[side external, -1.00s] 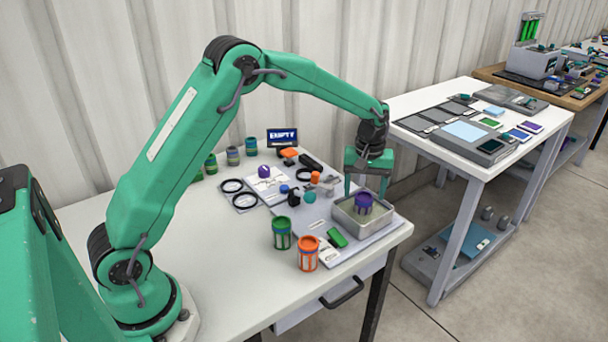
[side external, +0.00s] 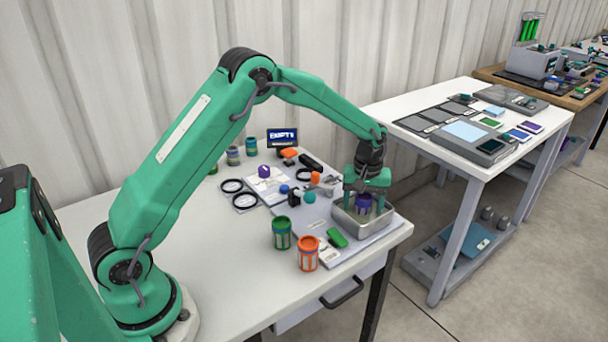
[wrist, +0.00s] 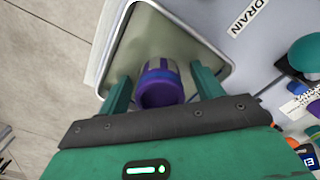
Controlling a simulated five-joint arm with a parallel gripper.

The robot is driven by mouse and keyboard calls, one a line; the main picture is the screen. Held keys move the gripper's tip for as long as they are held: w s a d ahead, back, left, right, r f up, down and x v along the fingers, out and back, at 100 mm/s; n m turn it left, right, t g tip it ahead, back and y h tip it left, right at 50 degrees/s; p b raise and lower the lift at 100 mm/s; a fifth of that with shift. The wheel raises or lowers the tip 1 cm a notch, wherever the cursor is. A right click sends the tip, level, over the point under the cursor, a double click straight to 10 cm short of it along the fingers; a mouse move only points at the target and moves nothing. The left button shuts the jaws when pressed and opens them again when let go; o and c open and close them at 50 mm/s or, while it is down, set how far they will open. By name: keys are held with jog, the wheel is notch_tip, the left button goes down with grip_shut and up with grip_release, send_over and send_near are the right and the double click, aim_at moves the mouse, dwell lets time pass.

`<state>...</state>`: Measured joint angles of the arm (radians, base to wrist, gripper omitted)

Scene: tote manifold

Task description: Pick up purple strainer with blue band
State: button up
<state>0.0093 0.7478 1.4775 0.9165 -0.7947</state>
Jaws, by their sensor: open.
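The purple strainer (side external: 364,202) stands in a shallow metal tray (side external: 340,219) at the right of the white table. In the wrist view the strainer (wrist: 160,88) shows its dark open top, a blue band and pale slots, inside the tray (wrist: 207,43). My gripper (side external: 367,205) is open and low over the tray. Its two fingers reach down on either side of the strainer; in the wrist view the gripper (wrist: 163,83) shows a gap beside each finger. Part of the strainer is hidden behind a finger in the side view.
A green strainer (side external: 281,234) and an orange strainer (side external: 308,254) stand left of the tray. A green block (side external: 337,237) lies near its front left edge. A teal ball (side external: 309,197) and small parts lie further left. The tray walls surround the fingers closely.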

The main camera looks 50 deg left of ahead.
aim_at(366, 198)
jog(key=c, duration=1.1)
jog(key=shift+o, duration=0.2)
jog(key=shift+r, duration=0.2)
jog(key=shift+r, duration=0.55)
jog(key=r, duration=0.1)
jog(key=d+r, duration=0.1)
jog(key=r, duration=0.1)
jog(key=shift+s+r, duration=0.15)
jog(key=shift+s, duration=0.05)
jog(key=s+d+r, duration=0.5)
jog(key=d+r, duration=0.1)
jog(key=d, duration=0.3)
jog(key=shift+s, duration=0.35)
jog(key=shift+r, duration=0.2)
